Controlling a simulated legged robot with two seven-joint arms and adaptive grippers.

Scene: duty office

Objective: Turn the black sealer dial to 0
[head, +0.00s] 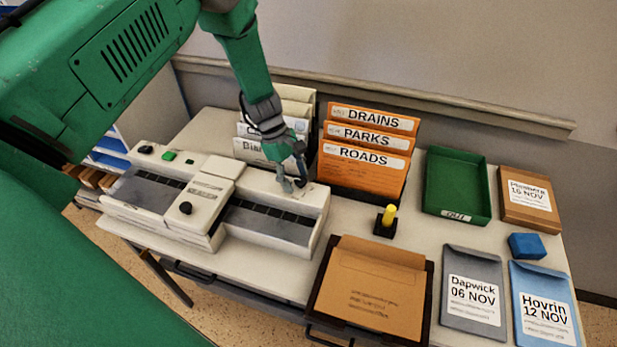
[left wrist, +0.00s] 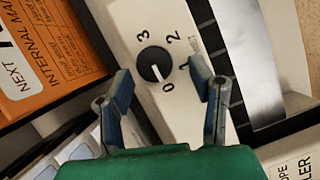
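The black sealer dial (left wrist: 154,63) is round and sits on the cream panel of the sealer (head: 275,230), with the numbers 0, 1, 2 and 3 around it. Its white pointer mark is on the lower side, facing toward the 0. In the head view the dial is mostly hidden by my left gripper (head: 291,184), which is over the sealer's right end. In the left wrist view the gripper (left wrist: 160,77) is open, with one finger on each side just below the dial and nothing between them. I cannot tell whether it touches the panel. My right gripper is not in view.
Orange folders (head: 362,165) stand in a rack close to the right of my left gripper. A black stand with a yellow peg (head: 389,215), a brown envelope on a tray (head: 370,285), and a green tray (head: 456,185) lie to the right. A second black knob (head: 186,208) is on the sealer.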

